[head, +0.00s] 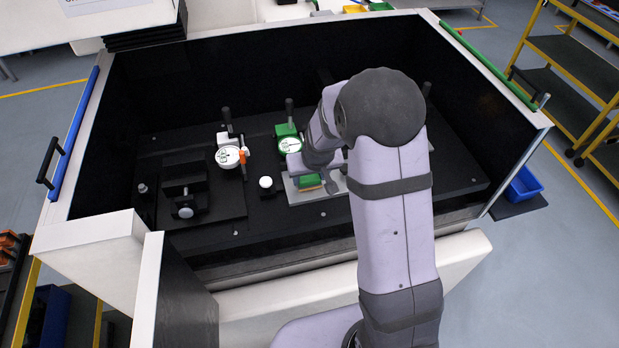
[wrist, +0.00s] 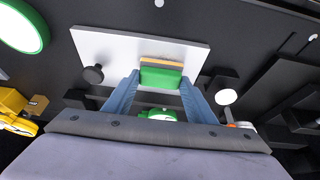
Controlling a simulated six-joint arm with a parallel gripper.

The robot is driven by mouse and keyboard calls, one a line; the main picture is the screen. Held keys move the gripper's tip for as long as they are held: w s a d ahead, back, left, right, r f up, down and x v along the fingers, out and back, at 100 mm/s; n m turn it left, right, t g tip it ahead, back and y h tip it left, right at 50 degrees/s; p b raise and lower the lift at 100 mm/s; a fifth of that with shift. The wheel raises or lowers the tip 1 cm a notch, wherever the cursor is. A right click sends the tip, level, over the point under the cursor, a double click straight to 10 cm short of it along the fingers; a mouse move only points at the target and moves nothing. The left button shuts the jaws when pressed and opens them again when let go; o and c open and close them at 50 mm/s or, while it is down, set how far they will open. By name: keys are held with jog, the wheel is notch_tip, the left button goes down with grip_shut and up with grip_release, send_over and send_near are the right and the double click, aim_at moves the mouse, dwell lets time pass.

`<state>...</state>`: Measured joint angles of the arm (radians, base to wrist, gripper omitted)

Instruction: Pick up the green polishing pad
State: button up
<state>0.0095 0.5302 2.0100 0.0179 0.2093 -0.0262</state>
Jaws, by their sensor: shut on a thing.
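The green polishing pad (head: 309,182) lies at the light grey plate (head: 292,195) in the middle of the black work area. In the wrist view the pad (wrist: 161,78) is a green block with a tan layer along its far side. My gripper (wrist: 160,82) has its two blue-grey fingers on either side of the pad and is shut on it. Whether the pad touches the plate (wrist: 102,42) or is slightly above it, I cannot tell. In the head view my arm hides part of the plate and most of the gripper.
A green dial gauge (head: 290,144) stands just behind the plate. A white dial gauge (head: 228,156) and a white round knob (head: 265,182) are to the left. A black fixture (head: 185,188) stands farther left. Walls enclose the work area; a dark knob (wrist: 93,74) stands by the plate.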

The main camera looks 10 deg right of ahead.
aim_at(306, 180)
notch_tip(306, 180, up, 10)
jog(key=b, duration=0.2)
dwell(0.3)
jog(key=shift+f, duration=0.1)
jog(key=a+f+n+y, duration=0.1)
jog(key=n, duration=0.1)
jog(key=shift+a+f+n, duration=0.1)
jog(key=shift+f+n, duration=0.3)
jog(key=s+d+f, duration=0.1)
jog(key=s, duration=0.1)
jog(key=s+d+f+m, duration=0.1)
jog(key=s+d+f, duration=0.1)
jog(key=s+d+f+m, duration=0.1)
jog(key=s+f, duration=0.1)
jog(key=s, duration=0.1)
jog(key=shift+s+d+h, duration=0.1)
jog(key=shift+d+h, duration=0.2)
jog(key=shift+d, duration=0.1)
jog(key=d, duration=0.3)
jog(key=shift+s+r+m, duration=0.1)
jog(key=shift+r+m, duration=0.2)
jog(key=shift+m, duration=0.1)
